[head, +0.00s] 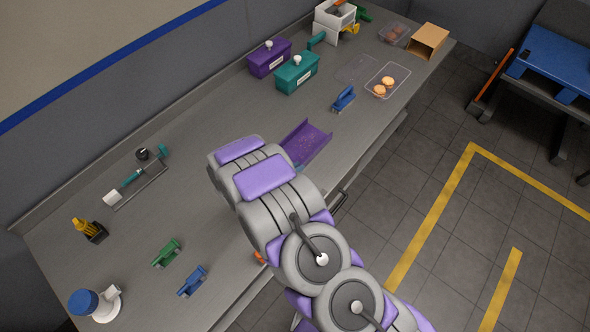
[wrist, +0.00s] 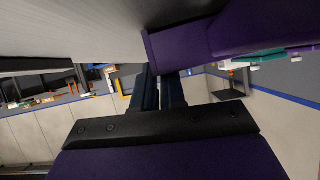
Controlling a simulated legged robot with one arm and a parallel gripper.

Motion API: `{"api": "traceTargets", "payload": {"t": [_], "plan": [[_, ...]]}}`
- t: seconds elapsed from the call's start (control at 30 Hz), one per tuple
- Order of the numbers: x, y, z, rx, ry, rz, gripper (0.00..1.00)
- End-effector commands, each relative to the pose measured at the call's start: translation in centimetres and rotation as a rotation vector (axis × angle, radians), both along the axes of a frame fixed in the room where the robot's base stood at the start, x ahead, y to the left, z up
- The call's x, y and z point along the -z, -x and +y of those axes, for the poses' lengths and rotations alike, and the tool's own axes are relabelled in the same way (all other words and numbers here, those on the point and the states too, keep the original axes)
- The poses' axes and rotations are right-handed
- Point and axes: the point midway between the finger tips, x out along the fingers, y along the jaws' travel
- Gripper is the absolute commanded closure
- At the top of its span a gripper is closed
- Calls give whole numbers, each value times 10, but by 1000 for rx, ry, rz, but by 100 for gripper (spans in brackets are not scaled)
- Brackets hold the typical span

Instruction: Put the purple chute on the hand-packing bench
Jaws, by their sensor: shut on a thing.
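The purple chute (head: 309,139) is an open trough, seen in the head view at the middle of the long grey bench (head: 245,118), just past my arm's end. One end is hidden by my arm. In the wrist view the chute (wrist: 205,40) spans the upper right, beside the grey bench surface (wrist: 70,25). My gripper (wrist: 172,92) has its dark fingers close together at the chute's edge, shut on it. In the head view my arm hides the gripper. I cannot tell whether the chute rests on the bench or hangs just above it.
Purple (head: 269,58) and teal (head: 296,73) lidded boxes stand behind the chute. A blue clamp-like tool (head: 343,99) and a clear tray with biscuits (head: 367,81) lie beyond it. Green (head: 166,254) and blue (head: 192,281) tools lie nearer. The bench between has free room.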

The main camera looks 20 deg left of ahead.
Motion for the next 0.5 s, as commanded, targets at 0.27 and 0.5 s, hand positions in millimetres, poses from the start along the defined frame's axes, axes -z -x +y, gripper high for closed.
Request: {"api": "traceTargets", "payload": {"t": [0.27, 0.5], "plan": [[4, 0, 0, 2, 1, 0, 100], [7, 0, 4, 1, 7, 1, 76]]}}
